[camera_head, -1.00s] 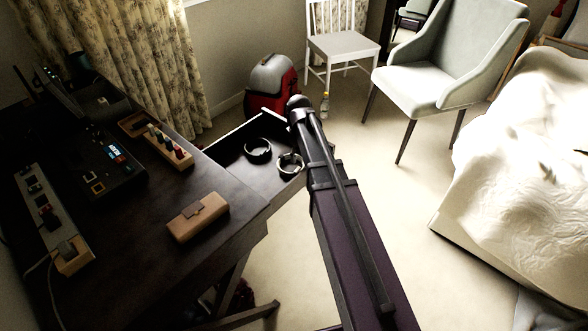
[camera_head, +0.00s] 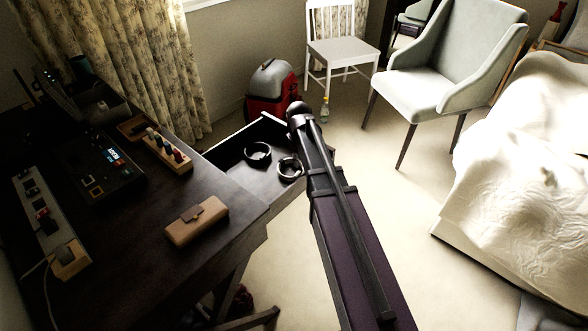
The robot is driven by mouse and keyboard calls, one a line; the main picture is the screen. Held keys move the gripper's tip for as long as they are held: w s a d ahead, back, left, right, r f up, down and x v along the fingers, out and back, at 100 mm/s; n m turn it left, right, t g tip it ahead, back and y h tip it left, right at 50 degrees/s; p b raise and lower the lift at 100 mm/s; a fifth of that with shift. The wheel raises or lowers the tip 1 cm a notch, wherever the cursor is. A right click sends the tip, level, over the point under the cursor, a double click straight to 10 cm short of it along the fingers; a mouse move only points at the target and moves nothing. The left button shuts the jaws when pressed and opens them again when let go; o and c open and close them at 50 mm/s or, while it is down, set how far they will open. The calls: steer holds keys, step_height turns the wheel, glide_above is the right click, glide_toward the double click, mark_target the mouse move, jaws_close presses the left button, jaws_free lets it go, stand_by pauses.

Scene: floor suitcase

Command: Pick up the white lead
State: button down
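A thin pale lead (camera_head: 34,265) shows at the lower left. It runs from the plug end of a power strip on the dark desk and bends down towards the picture's bottom edge. Its far end is not visible. My arm rises from the bottom centre, to the right of the desk, with its upper end in front of the open drawer. My gripper cannot be made out in this view, so I cannot tell what it is near or whether it holds anything.
The power strip (camera_head: 42,215), a brown case (camera_head: 197,221) and a wooden tray (camera_head: 167,151) lie on the desk (camera_head: 120,240). An open drawer (camera_head: 233,163) holds two dark rings. A white chair (camera_head: 341,50), grey armchair (camera_head: 420,92) and bed (camera_head: 530,190) stand around clear floor (camera_head: 390,215).

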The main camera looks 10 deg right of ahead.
steer(key=shift+r, duration=0.2)
stand_by(0.4)
step_height(320, 180, up, 10)
steer(key=p, duration=1)
steer(key=shift+f, duration=0.2)
stand_by(0.4)
